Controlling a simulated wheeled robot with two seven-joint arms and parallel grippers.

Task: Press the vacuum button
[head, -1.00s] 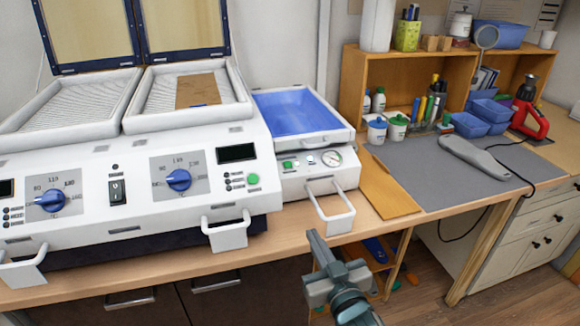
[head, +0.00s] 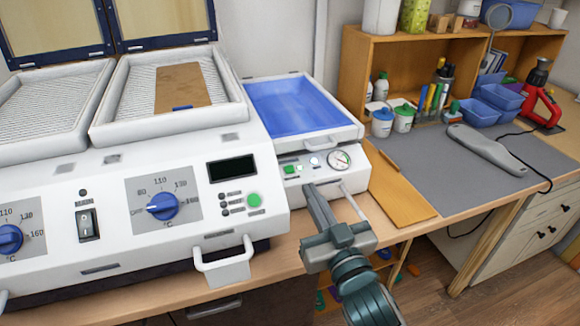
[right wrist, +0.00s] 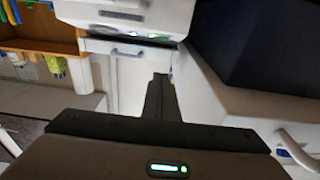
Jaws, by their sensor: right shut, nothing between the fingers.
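The vacuum unit (head: 352,181) is a white box with a blue-sheeted tray (head: 300,108) on top, right of the large heater. Its front panel carries a green button (head: 291,169), a small pale round button (head: 314,161) and a dial gauge (head: 339,159). I cannot read which one is the vacuum button. My right gripper (head: 309,188) is shut and empty, its tip just below the panel buttons and overlapping the unit's front handle. In the right wrist view, the closed fingers (right wrist: 160,85) point toward the unit's front. Contact cannot be told. My left gripper is out of view.
The heater (head: 100,215) with blue knobs and a front handle (head: 222,263) stands left of the unit. A brown board (head: 400,190) and grey mat (head: 430,165) lie to the right. A wooden shelf (head: 350,75) with bottles stands behind.

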